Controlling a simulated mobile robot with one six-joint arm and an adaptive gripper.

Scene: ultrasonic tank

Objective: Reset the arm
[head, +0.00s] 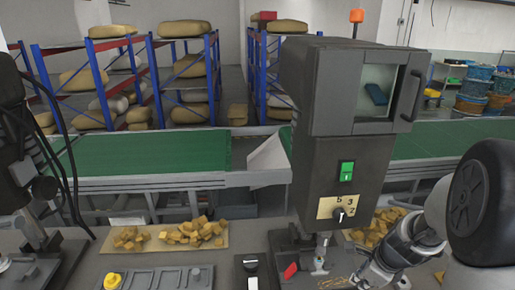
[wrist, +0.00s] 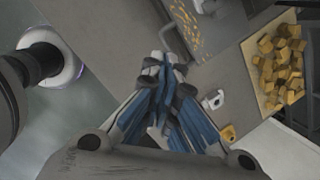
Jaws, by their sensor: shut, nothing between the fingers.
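My gripper (head: 362,277) is low at the right of the head view, beside the foot of a dark grey machine (head: 330,180). Its lower part is cut off by the picture's bottom edge there. In the wrist view my gripper (wrist: 165,68) points up the picture, its blue-and-grey fingers together with nothing between them. The fingertips appear above or in front of the grey worktop (wrist: 150,20); I cannot tell whether they touch anything. My arm comes in from the right of the head view.
The machine carries a green switch (head: 346,171), a numbered dial (head: 339,208) and a windowed door (head: 377,90). Small brown blocks lie on a tray (head: 120,246) left of it; more blocks (wrist: 280,65) lie right of my gripper. A green conveyor (head: 150,152) runs behind.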

